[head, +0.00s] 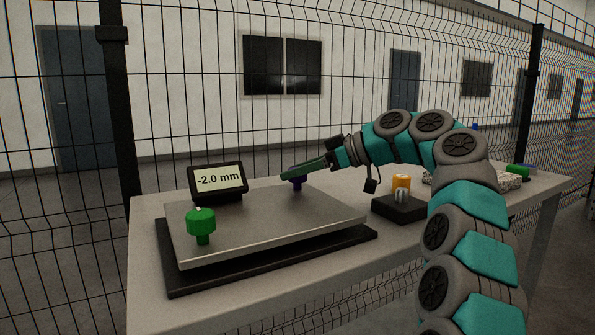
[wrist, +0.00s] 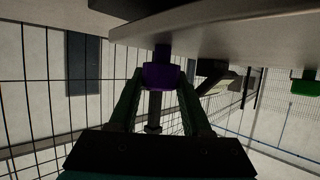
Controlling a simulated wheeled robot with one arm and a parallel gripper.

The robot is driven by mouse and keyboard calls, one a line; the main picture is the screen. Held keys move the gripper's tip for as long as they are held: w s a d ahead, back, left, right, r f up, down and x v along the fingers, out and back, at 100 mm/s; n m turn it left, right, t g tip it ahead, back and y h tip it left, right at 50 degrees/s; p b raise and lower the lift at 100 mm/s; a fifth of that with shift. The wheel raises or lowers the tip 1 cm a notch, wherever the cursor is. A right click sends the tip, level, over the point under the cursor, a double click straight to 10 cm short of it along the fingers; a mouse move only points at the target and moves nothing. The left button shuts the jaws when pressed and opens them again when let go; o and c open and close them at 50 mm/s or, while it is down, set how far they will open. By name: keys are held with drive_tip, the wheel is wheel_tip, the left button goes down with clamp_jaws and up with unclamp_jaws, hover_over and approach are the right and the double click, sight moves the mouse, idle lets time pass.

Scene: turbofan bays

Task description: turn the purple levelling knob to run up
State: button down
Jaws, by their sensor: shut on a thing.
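The purple levelling knob (head: 298,181) stands at the far right part of the grey levelling plate (head: 260,228), partly hidden behind my gripper. In the wrist view the purple knob (wrist: 162,76) sits between my two fingers, with its stem running to the plate. My gripper (head: 290,175) reaches in from the right and is shut on the knob; its fingers (wrist: 160,88) flank it on both sides. The display (head: 218,180) behind the plate reads -2.0 mm. A green knob (head: 201,222) stands at the plate's near left corner.
The plate lies over a black base (head: 270,263) on a grey table (head: 150,260). To the right are a black block (head: 400,209) with an orange-topped part (head: 401,183) and a green item (head: 518,170). A wire fence stands behind the table.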

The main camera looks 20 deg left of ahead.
drive_tip(key=shift+c, duration=1.8)
unclamp_jaws()
drive_tip(key=v, duration=0.5)
drive_tip(key=shift+w+d, duration=0.1)
drive_tip(key=shift+d, duration=0.2)
drive_tip(key=shift+v, duration=1.15)
drive_tip(key=shift+r, duration=0.15)
